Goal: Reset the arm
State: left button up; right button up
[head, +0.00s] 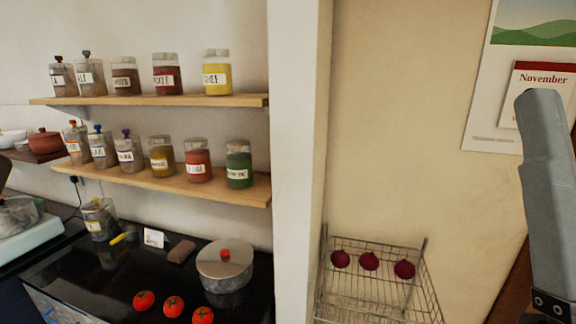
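A grey link of one of my arms (549,195) stands upright at the right edge of the head view, in front of the wall. Its lower end runs out of the picture. I see no fingers on it. Neither my left nor my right gripper shows. A small reddish-brown pot with a lid (45,142), which looks like clay, sits on a ledge at the far left. I cannot tell whether it is the waterpot.
Jars stand on an upper shelf (180,100) and lower shelf (232,188). Below, a black counter (90,268) holds a lidded steel pot (224,268) and three tomatoes (173,306). A wire rack (350,290) with three dark red onions (369,261) stands right of a white pillar (296,160).

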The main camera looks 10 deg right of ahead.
jog(key=w+a+f+g+y, duration=0.2)
jog(key=w+f+g+y, duration=0.1)
jog(key=w+y, duration=0.15)
notch_tip(320, 180, up, 38)
jog(key=p, duration=3.8)
jog(key=shift+s, duration=0.2)
